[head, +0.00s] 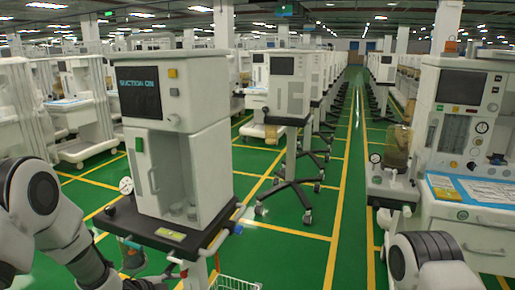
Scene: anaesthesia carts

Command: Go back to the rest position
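My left arm (45,195) comes in from the left and runs down to the bottom edge beside the suction cart. A dark part at its lower end (145,284) may be the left gripper, but it is cut off by the frame, so its fingers cannot be made out. Only a white and black joint of my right arm (428,258) shows at the bottom right; the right gripper is out of view. The white suction unit (185,95) stands upright close in front, with "SUCTION ON" lit on its screen (139,92).
The suction unit stands on a dark cart shelf (170,240) with a wire basket (236,283) below. An anaesthesia machine (461,100) with a blue-topped work surface (470,190) is close on the right. A green aisle (345,150) between yellow lines runs clear ahead. Rows of carts line both sides.

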